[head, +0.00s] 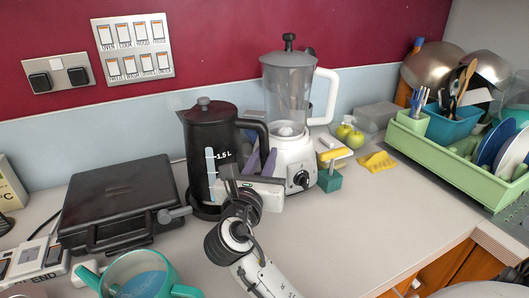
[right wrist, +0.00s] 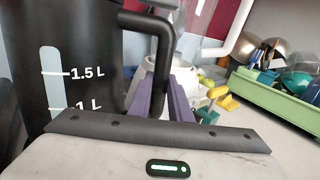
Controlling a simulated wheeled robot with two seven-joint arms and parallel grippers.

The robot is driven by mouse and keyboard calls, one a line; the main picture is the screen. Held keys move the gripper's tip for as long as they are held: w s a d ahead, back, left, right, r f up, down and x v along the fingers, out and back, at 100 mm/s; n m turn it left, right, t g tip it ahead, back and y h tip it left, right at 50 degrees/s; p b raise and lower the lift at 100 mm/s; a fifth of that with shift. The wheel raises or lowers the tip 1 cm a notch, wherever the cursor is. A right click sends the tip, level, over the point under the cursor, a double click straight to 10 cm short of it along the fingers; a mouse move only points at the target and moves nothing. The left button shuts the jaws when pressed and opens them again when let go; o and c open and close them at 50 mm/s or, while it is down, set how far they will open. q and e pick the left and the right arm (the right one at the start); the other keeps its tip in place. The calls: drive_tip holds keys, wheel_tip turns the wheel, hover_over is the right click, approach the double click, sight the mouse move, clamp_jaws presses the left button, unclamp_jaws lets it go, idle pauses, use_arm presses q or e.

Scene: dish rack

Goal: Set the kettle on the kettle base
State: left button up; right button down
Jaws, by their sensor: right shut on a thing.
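The black kettle (head: 207,150) with a grey lid and a pale level window stands upright at the back of the counter, left of the blender. In the right wrist view the kettle (right wrist: 70,35) fills the left side. A dark kettle base (head: 204,211) shows under the kettle's bottom; I cannot tell whether the kettle is fully seated on it. My right gripper (head: 261,163) has purple fingers closed at the kettle handle, on its right side. The fingers also show in the right wrist view (right wrist: 166,98), around the handle's lower part. My left gripper is not in view.
A blender (head: 288,95) stands close behind and right of the kettle. A black closed appliance (head: 118,200) lies to its left. The right front counter is clear.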

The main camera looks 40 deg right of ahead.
drive_tip(key=shift+f, duration=0.3)
drive_tip(key=shift+s+a+p, duration=0.1)
drive_tip(key=shift+a+p, duration=0.05)
drive_tip(key=shift+p, duration=0.25)
idle(1.0)
drive_tip(key=shift+p, duration=0.55)
idle(0.3)
drive_tip(key=shift+f+b, duration=0.3)
drive_tip(key=shift+f, duration=0.4)
idle(0.5)
